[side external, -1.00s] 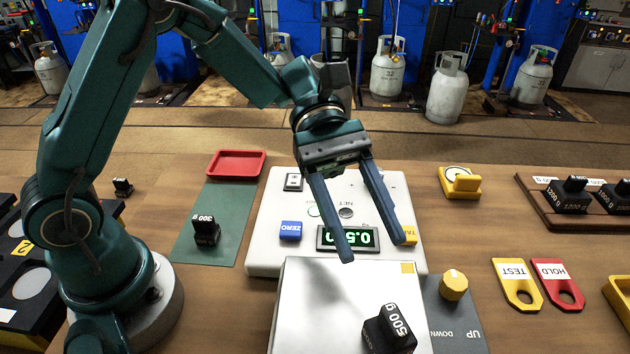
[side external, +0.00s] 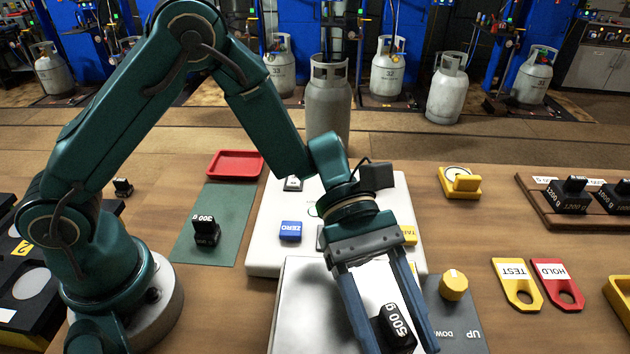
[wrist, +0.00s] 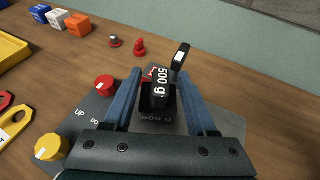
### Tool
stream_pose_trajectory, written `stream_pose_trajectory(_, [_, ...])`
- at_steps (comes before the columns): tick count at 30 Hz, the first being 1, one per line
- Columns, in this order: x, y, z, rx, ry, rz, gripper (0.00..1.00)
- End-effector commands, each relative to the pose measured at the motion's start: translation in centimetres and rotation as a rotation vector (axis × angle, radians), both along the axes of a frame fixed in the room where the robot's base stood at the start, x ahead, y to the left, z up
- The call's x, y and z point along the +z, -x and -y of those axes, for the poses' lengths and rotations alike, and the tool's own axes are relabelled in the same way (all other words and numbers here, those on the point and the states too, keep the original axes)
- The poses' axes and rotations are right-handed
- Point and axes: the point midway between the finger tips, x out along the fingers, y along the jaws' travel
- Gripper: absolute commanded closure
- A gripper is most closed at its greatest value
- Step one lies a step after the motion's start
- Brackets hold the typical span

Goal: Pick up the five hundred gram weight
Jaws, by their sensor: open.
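The black five hundred gram weight (side external: 397,328) stands on the steel scale plate (side external: 300,300), near its front right. In the wrist view the weight (wrist: 158,104) shows between the two fingers, its white "500 g" label facing the camera. My gripper (side external: 398,345) is open, one finger on each side of the weight. In the wrist view my gripper (wrist: 155,85) shows a gap between each finger and the weight. The fingertips are partly cut off at the bottom of the side view, so their height beside the weight is hard to tell.
A 300 g weight (side external: 206,231) stands on a green mat (side external: 225,205) before a red tray (side external: 236,163). A yellow knob (side external: 453,285) is close right of the plate. TEST (side external: 516,284) and HOLD (side external: 558,284) tags lie farther right, near racked weights (side external: 572,194).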

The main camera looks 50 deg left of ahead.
Motion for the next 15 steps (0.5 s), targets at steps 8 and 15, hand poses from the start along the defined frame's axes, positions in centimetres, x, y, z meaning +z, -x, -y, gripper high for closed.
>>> stream_pose_trajectory(8, [-0.9,0.8,1.9,0.000,-0.001,0.002,0.43])
stream_pose_trajectory(15, [-0.9,0.8,1.9,0.001,-0.001,0.001,0.65])
